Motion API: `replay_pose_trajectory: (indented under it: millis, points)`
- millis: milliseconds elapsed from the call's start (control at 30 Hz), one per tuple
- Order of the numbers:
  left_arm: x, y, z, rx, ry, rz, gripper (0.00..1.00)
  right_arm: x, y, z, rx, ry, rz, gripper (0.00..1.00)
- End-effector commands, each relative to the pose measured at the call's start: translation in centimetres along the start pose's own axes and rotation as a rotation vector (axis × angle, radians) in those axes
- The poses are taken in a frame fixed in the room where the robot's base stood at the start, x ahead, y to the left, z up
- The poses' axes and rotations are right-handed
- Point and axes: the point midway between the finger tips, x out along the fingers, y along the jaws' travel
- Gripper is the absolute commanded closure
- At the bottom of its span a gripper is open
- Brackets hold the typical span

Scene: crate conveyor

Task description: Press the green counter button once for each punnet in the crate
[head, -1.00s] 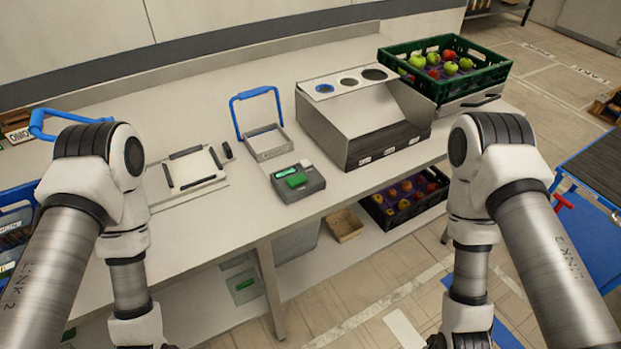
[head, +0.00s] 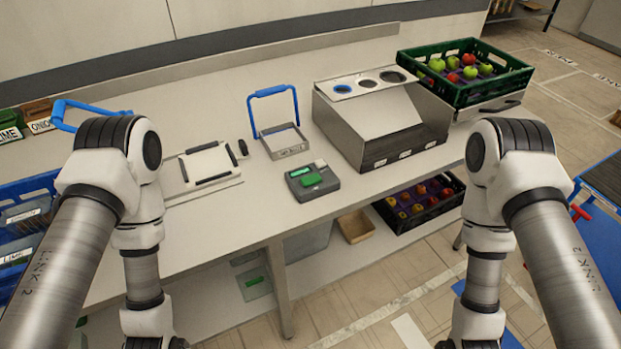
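The counter (head: 312,182) is a small grey box with a large green button (head: 311,180) and a small green strip, near the front edge of the workbench. A blue crate (head: 30,188) stands at the left edge, cut off by the frame. Labelled packs (head: 22,222), possibly punnets, lie in it; I cannot tell how many. A green crate (head: 460,98) at the back right holds loose red and green apples on purple trays. Both my arms reach down past the bottom of the head view, so neither gripper shows.
On the workbench (head: 215,238) are a white plate with dark bars (head: 203,168), a blue-handled tray (head: 286,143) and a steel bin with round holes (head: 385,115). A black fruit crate (head: 422,200) and a wooden box (head: 355,226) sit below. Bench around the counter is clear.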

Motion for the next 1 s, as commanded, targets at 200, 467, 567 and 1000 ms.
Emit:
replay_pose_trajectory:
  millis: [200, 467, 567, 1000]
  points:
    - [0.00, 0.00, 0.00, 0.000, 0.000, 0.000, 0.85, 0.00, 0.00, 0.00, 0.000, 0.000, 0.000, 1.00]
    - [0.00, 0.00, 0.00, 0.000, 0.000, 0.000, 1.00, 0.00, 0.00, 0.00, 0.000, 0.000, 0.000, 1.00]
    - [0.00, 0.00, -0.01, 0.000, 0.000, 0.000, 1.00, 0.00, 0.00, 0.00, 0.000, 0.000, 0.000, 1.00]
    - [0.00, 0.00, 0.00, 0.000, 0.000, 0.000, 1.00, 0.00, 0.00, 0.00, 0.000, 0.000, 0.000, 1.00]
